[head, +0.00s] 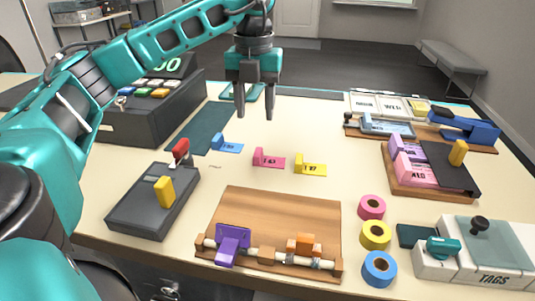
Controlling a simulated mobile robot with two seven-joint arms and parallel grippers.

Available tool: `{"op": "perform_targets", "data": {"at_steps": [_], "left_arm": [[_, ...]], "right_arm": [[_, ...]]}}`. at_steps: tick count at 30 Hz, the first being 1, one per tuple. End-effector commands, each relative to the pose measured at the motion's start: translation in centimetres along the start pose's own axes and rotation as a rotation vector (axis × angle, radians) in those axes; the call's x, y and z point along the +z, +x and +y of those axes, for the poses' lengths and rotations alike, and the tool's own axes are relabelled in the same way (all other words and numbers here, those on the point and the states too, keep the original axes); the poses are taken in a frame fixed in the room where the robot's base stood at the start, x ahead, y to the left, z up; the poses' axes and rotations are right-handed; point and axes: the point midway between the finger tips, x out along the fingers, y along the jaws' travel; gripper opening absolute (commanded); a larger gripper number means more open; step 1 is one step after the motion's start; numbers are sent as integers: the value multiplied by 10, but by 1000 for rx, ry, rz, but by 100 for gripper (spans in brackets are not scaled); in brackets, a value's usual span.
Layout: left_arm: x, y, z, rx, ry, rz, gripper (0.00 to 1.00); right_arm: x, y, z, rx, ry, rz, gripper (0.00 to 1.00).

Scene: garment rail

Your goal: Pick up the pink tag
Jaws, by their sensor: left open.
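The pink tag (268,159) lies on the cream table near the middle of the head view. It has a small raised pink part at its left end and dark marks on it. A blue tag (227,145) lies to its left and a yellow tag (310,167) to its right, both apart from it. My left gripper (255,112) is above the table, beyond and slightly left of the pink tag in the picture. Its two fingers point down, open, with nothing between them. My right gripper is not in view.
A wooden board with a rail (270,215) stands in front of the tags. Pink, yellow and blue tape rolls (375,235) are to its right. A grey device with a yellow lever (150,205) and a cash register (150,125) are at left. Table around the tags is clear.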

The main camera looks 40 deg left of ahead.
Motion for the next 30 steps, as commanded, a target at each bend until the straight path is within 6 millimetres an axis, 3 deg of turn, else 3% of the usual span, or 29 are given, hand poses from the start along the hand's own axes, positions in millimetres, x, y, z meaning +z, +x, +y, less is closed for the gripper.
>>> {"op": "perform_targets", "data": {"at_steps": [1, 6, 14, 21, 30], "left_arm": [[0, 14, 1, 4, 0, 4, 49], [0, 41, 0, 2, 1, 3, 49], [0, 62, -1, 1, 1, 2, 49], [1, 97, -2, 1, 1, 2, 49], [1, 104, -2, -1, 1, 0, 49]], "right_arm": [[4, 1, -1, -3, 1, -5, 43], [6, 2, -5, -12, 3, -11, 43], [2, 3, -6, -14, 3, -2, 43], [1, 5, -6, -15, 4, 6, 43], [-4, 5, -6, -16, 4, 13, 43]]}}
